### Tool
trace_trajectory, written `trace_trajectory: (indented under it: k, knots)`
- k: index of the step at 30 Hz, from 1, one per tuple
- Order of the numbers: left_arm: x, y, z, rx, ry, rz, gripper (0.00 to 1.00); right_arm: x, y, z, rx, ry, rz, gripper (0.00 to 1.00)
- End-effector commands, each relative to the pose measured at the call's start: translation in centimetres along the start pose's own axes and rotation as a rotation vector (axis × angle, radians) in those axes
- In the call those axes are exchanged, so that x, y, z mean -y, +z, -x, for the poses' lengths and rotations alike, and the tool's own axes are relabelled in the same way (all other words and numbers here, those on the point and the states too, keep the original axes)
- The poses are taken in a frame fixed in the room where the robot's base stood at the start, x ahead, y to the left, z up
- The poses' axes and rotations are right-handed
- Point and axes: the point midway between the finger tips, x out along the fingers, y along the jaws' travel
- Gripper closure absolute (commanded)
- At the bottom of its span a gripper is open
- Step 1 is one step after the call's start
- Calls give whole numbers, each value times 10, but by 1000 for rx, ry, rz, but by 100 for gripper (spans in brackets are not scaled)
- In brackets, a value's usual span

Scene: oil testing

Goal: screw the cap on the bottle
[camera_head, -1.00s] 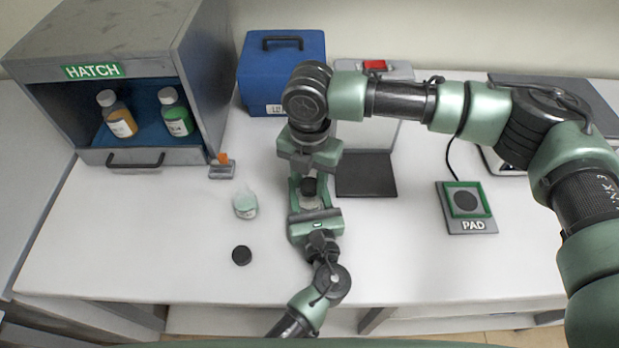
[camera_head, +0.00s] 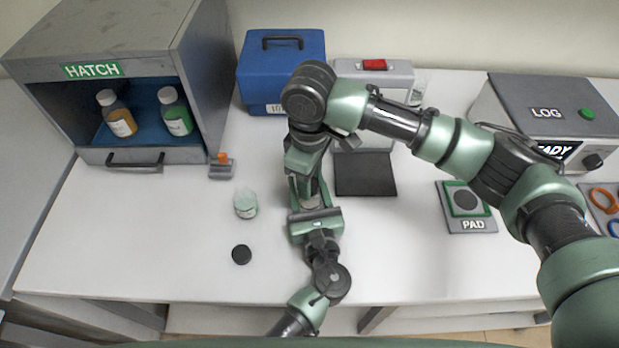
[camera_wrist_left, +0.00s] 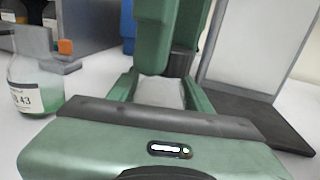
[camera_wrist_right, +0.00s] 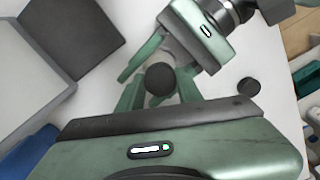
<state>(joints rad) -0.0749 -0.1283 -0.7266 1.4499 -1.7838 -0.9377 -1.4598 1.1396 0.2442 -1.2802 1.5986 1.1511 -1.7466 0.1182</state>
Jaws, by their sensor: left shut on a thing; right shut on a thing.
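A bottle (camera_head: 311,202) with a pale body stands upright on the table, mostly hidden between the fingers of my left gripper (camera_head: 313,206), which is shut on it. The bottle's pale side also shows in the left wrist view (camera_wrist_left: 160,92). My right gripper (camera_head: 305,174) comes down from above and is shut on a black cap. The round cap top (camera_wrist_right: 160,78) shows between its fingers in the right wrist view. The cap is over the bottle's mouth. I cannot tell whether it is seated or how far it is turned.
An open bottle (camera_head: 246,205) and a loose black cap (camera_head: 242,255) are to the left. The hatch (camera_head: 120,72) holds two capped bottles. A blue case (camera_head: 282,75), a device with a dark plate (camera_head: 365,174), a pad (camera_head: 467,207) and a log box (camera_head: 540,110) stand around.

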Motion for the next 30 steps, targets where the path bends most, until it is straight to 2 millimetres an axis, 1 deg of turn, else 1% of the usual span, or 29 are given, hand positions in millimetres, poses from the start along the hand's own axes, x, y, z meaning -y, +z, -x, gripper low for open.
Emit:
trace_trajectory:
  k: [1,3,5,9,10,11,12,13,23,26,29,30]
  knots:
    - [0,0,0,-1,1,0,100,2,0,-1,0,-6,-98,100]
    - [0,0,0,-1,1,-1,100,2,-1,-1,0,-6,-227,100]
    - [0,0,0,-1,1,-1,100,2,0,-1,1,-4,-317,100]
    - [0,0,0,-1,1,-1,100,1,0,0,1,-2,-314,100]
    - [0,0,0,-1,0,-1,100,1,0,0,1,-2,-314,62]
    - [0,0,0,-1,0,-1,100,1,0,0,1,-2,-313,54]
    - [0,0,0,-1,0,-1,100,1,0,0,0,-2,-313,43]
    - [0,0,0,0,0,-1,100,1,0,0,0,-2,-313,39]
    - [0,0,0,0,0,-1,100,0,0,1,-1,0,-312,39]
    - [0,0,0,0,0,-1,100,0,-1,10,-3,0,-312,39]
    - [0,0,0,0,0,-1,100,0,-1,26,-4,0,-311,39]
    - [0,0,0,0,0,0,100,0,-1,34,-5,1,-310,39]
